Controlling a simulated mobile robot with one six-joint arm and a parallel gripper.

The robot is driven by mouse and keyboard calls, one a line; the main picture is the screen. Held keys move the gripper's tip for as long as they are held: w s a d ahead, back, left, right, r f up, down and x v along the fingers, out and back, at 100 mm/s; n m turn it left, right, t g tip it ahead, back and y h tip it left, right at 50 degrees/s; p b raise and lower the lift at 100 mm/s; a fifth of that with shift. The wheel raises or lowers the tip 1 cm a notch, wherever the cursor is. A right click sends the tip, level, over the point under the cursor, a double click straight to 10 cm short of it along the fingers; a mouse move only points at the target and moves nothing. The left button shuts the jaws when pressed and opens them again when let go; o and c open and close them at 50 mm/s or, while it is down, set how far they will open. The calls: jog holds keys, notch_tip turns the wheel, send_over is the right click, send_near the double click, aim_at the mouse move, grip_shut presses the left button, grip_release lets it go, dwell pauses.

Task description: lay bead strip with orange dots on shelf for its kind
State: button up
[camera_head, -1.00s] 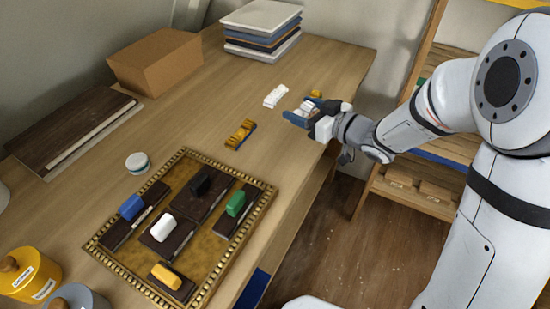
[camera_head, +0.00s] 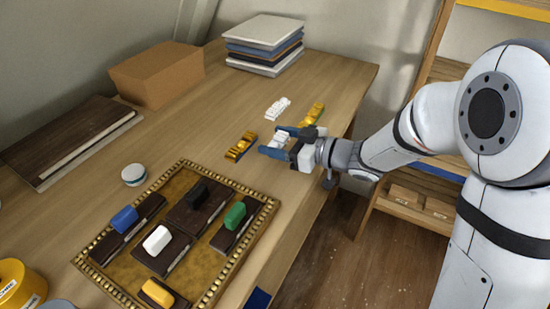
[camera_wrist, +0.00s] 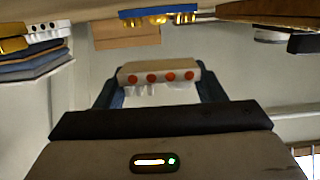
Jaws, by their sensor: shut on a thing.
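A white bead strip (camera_wrist: 158,76) with a row of orange-red dots along its end face is held in my gripper (camera_wrist: 158,88). The jaws' blue fingers are on either side of it. In the head view my gripper (camera_head: 278,145) is above the table's right part, with the white strip (camera_head: 279,138) between its fingers. The wooden shelf rack (camera_head: 424,75) stands at the right, partly hidden by my arm. It shows a yellow edge (camera_head: 515,4) on a high shelf and a blue edge (camera_head: 437,169) lower down.
Another white strip (camera_head: 278,108), a gold strip (camera_head: 312,114) and a gold strip with blue (camera_head: 240,147) lie on the table (camera_head: 335,78) near my gripper. A gilt tray (camera_head: 84,256) with coloured blocks is in front. A cardboard box (camera_head: 157,72) and stacked books (camera_head: 264,45) stand behind.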

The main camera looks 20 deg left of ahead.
aim_at(278, 163)
jog(key=shift+f+b, duration=0.35)
jog(key=shift+f, duration=2.1)
jog(key=shift+f, duration=0.2)
jog(key=o, duration=1.1)
jog(key=shift+c, duration=0.2)
